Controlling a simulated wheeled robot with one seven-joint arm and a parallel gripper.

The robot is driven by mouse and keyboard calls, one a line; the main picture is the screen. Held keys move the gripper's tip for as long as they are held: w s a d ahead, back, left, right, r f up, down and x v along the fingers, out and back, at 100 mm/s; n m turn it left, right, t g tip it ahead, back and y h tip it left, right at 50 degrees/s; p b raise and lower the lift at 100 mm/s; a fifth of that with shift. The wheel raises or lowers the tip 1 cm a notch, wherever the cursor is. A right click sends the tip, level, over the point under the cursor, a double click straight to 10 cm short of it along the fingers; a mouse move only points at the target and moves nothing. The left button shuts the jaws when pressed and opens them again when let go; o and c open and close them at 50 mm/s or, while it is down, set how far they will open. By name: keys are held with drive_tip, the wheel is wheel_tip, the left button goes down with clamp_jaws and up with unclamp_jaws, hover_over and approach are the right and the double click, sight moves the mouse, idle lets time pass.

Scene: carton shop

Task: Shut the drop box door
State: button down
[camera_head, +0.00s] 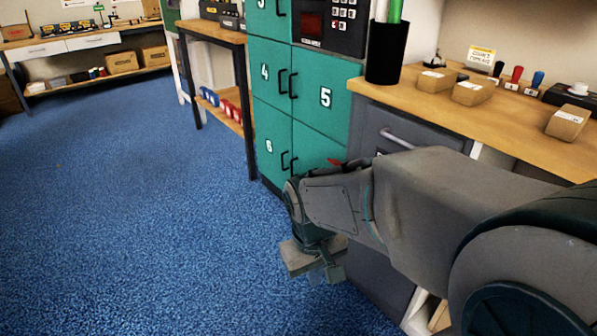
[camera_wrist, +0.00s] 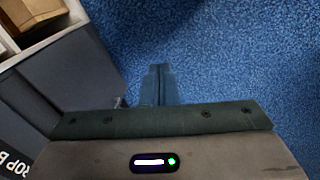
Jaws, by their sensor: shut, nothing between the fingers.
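The drop box is a dark grey cabinet (camera_head: 405,125) under the wooden counter, with a light bar handle (camera_head: 397,138) near its top. My arm covers much of its front. In the wrist view a dark grey panel (camera_wrist: 50,90) with part of the white lettering "DROP B" lies at the left; I cannot tell how far the door stands open. My gripper (camera_head: 328,268) is in front of the cabinet, low over the blue floor. In the wrist view its fingers (camera_wrist: 158,82) are together and empty, to the right of the panel, with floor beyond them.
Teal numbered lockers (camera_head: 270,100) stand left of the drop box. The counter (camera_head: 510,105) carries small cartons (camera_head: 468,92) and a black pen cup (camera_head: 387,52). A pale open shelf (camera_wrist: 40,35) shows at upper left in the wrist view. The blue floor (camera_head: 130,200) is clear to the left.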

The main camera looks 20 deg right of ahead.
drive_tip(key=w+d+f+n+g+h, duration=0.1)
drive_tip(key=w+d+f+n+h, duration=0.5)
drive_tip(key=w, duration=0.4)
drive_tip(key=w+d+f+n+h, duration=0.4)
drive_tip(key=w+d+f+h, duration=0.15)
drive_tip(key=w+f, duration=0.45)
drive_tip(key=w+a+f+n+t+h, duration=0.2)
drive_tip(key=w+f+n+t, duration=0.1)
drive_tip(key=w+n+t, duration=0.3)
drive_tip(key=w+a+f+n+t+h, duration=0.25)
drive_tip(key=w+n, duration=0.35)
drive_tip(key=w, duration=0.3)
drive_tip(key=w+d+y+b, duration=0.1)
drive_tip(key=w+d+b, duration=0.4)
drive_tip(key=d, duration=0.8)
drive_tip(key=shift+w+r+n+t, duration=0.15)
drive_tip(key=shift+w+n+t, duration=0.15)
drive_tip(key=shift+w+t, duration=0.25)
drive_tip(key=shift+w+d, duration=0.1)
drive_tip(key=shift+d, duration=0.05)
